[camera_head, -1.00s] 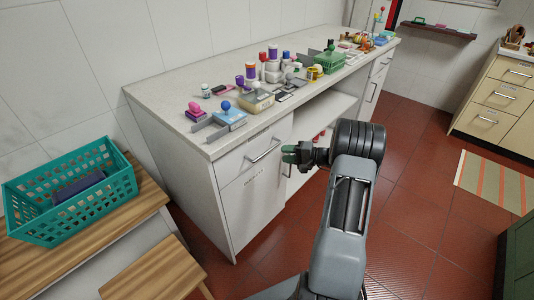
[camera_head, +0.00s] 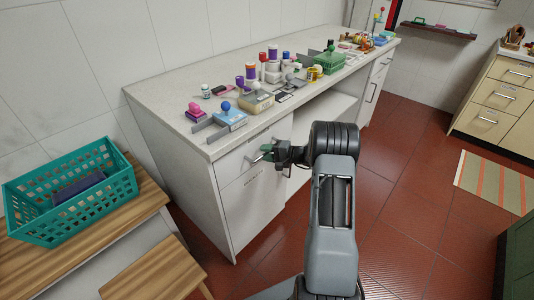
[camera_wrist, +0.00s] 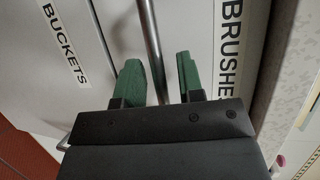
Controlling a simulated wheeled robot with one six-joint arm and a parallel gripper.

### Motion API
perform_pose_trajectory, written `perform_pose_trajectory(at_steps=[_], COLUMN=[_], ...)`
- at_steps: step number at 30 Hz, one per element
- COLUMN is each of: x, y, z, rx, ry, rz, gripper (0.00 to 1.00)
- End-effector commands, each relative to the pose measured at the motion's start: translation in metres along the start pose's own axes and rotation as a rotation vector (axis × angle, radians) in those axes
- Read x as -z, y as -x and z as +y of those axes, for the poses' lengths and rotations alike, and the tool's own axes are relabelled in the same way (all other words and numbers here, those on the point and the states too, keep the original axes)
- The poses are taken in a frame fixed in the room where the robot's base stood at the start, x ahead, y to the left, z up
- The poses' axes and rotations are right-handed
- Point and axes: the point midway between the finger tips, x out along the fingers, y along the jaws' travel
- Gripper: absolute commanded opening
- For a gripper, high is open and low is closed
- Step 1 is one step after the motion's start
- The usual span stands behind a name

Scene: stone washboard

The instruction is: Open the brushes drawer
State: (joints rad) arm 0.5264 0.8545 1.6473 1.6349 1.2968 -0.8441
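The brushes drawer (camera_head: 233,164) is the shut top drawer at the near end of the white counter unit. Its front fills much of the wrist view, with the label "BRUSHES" (camera_wrist: 229,50) at the right. Its metal bar handle (camera_wrist: 150,30) runs between my gripper's two green fingers. My gripper (camera_wrist: 159,65) is open, with a finger on either side of the bar and gaps visible. In the head view my gripper (camera_head: 266,152) is at the drawer front and covers part of the handle.
A "BUCKETS" front (camera_head: 247,205) is below the drawer. Stamps, bottles and a green basket (camera_head: 324,62) crowd the countertop (camera_head: 165,92). A teal crate (camera_head: 70,215) stands on a wooden bench at the left.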

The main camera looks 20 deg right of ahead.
Motion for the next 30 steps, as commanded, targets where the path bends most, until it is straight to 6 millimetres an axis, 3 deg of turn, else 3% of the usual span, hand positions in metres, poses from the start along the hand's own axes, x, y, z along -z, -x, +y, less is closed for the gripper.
perform_pose_trajectory(at_steps=[11,24,30], x=[0.000,-0.001,-0.005], y=[0.000,0.001,0.012], z=[0.000,0.001,0.005], rx=[0.000,0.000,-0.001], ry=[0.000,0.000,0.002], rz=[0.000,-0.001,-0.008], gripper=[0.00,0.00,0.00])
